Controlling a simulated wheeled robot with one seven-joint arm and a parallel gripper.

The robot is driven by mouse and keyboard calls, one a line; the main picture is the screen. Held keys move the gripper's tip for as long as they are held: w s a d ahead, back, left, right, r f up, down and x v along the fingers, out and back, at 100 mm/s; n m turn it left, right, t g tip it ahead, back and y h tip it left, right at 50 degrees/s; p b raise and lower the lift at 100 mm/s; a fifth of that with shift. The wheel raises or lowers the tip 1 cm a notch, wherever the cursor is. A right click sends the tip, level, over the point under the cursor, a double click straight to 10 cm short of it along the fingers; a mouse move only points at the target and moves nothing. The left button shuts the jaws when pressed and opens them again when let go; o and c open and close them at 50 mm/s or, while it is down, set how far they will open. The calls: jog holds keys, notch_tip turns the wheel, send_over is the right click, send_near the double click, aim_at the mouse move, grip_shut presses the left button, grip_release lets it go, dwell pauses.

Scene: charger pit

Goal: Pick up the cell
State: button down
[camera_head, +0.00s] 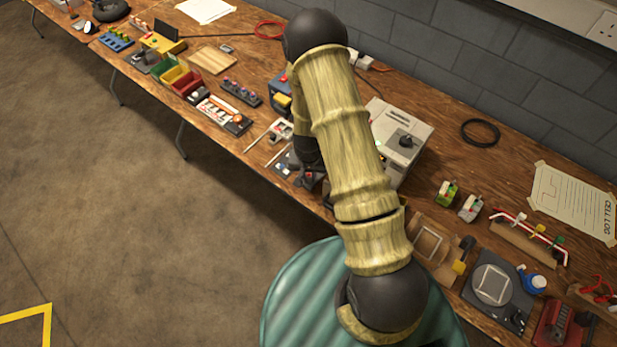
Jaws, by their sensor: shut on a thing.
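My gripper (312,178) is low over the front edge of the wooden bench, left of the grey boxed unit with a black knob (402,140). My own arm covers much of it. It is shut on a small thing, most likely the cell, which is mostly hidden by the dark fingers. I cannot tell whether it touches the bench. A dark tray (285,163) lies just left of the gripper. Two small blocks, one green and white (447,194) and one pale (470,208), stand on the bench to the right.
The bench (455,160) is crowded. Red and green bins (184,82) and a wooden board (213,60) are at left. A round plate device (492,284), a cardboard tray (428,243) and a red vise-like tool (556,325) are at right. A black cable ring (480,132) lies near the wall.

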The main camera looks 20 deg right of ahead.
aim_at(309, 175)
notch_tip(309, 175, up, 10)
jog(key=shift+b, duration=0.45)
dwell(0.8)
